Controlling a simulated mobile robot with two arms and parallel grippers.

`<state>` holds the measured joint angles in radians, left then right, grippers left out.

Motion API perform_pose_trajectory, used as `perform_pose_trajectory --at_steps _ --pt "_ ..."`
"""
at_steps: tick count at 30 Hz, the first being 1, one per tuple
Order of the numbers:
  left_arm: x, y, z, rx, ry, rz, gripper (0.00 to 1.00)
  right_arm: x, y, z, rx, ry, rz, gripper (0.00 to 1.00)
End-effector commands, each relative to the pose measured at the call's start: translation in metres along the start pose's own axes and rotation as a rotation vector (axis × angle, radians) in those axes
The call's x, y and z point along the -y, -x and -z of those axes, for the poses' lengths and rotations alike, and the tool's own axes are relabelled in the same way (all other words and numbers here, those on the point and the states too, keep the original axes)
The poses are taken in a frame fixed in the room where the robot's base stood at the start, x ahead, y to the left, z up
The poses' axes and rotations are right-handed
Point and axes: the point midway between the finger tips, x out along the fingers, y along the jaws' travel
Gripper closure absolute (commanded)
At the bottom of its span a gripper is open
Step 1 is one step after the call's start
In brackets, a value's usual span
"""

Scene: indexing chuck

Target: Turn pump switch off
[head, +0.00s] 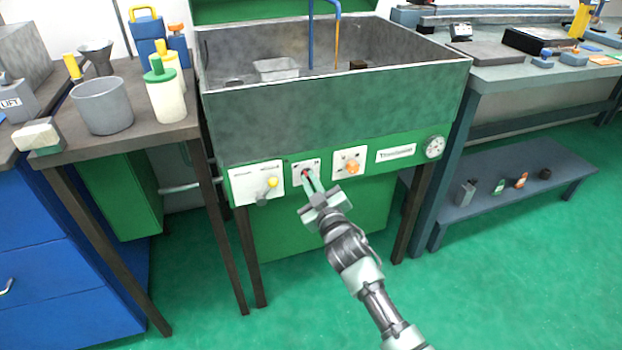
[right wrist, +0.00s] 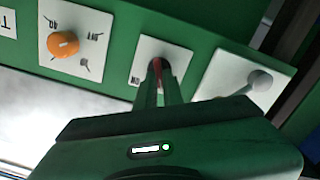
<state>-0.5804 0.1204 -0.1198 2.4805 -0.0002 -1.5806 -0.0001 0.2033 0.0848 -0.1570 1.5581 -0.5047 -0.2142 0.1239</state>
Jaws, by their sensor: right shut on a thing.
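A small red switch (head: 305,173) sits on a white plate (head: 297,182) in the middle of the sink's green front panel. It also shows in the right wrist view (right wrist: 157,66), between my fingertips. My right gripper (head: 310,180) reaches the plate from the front and is shut on the red switch. The fingers hide part of the switch, so I cannot tell which way it is set. My left gripper is not in view.
Left of the switch is a plate with a yellow-tipped lever (head: 272,182); right is an orange knob (head: 352,166). A round gauge (head: 434,147) sits at the panel's right end. The grey sink basin (head: 340,115) stands above. A side table (head: 140,142) with containers is at left.

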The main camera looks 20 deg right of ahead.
Motion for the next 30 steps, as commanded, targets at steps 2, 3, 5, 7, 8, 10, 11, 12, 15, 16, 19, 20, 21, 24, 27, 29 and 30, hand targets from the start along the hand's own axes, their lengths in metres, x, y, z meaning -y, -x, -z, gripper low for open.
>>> perform_pose_trajectory --at_steps 2,3,5,7,8,10,11,12,15,16,19,20,21,24,27,29,30 --pt "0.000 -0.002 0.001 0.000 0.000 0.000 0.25 0.000 0.000 0.001 -0.001 0.022 0.000 1.00" --pt "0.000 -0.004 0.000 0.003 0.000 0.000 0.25 0.000 0.000 0.001 -0.001 0.030 0.000 1.00" --pt "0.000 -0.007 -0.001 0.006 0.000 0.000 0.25 0.000 0.000 0.001 -0.002 0.039 0.000 1.00" --pt "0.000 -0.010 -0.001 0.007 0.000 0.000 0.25 0.000 0.000 0.001 -0.002 0.048 0.000 1.00" --pt "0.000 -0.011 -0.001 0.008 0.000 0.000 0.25 0.000 0.000 0.001 -0.002 0.051 0.000 1.00" --pt "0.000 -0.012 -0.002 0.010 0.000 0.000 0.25 0.001 0.000 0.001 -0.002 0.055 0.000 1.00" --pt "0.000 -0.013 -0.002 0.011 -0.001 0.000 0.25 0.001 0.000 0.001 -0.002 0.056 0.000 1.00" --pt "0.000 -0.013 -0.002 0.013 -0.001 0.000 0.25 0.001 0.000 0.001 -0.002 0.056 0.000 1.00" --pt "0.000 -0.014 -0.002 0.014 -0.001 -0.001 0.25 0.001 0.000 0.001 -0.002 0.057 0.000 1.00" --pt "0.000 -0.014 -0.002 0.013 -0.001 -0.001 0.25 0.001 0.000 0.001 -0.002 0.057 0.000 1.00" --pt "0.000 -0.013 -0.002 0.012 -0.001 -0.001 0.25 0.001 0.000 0.001 -0.002 0.057 0.000 1.00" --pt "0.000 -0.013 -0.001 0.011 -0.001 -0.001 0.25 0.001 0.000 0.001 -0.002 0.057 0.000 0.89" --pt "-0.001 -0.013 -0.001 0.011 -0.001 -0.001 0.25 0.001 0.000 0.001 -0.002 0.057 0.000 0.78" --pt "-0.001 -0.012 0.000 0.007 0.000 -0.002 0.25 0.001 0.000 0.001 -0.001 0.056 0.000 0.70" --pt "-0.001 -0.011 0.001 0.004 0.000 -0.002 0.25 0.000 0.000 0.000 -0.001 0.055 0.000 0.70" --pt "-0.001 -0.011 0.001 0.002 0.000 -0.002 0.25 0.000 0.000 0.000 -0.001 0.054 0.000 0.70" --pt "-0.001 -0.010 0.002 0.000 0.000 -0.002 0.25 0.000 0.000 0.000 -0.001 0.054 0.000 0.70"
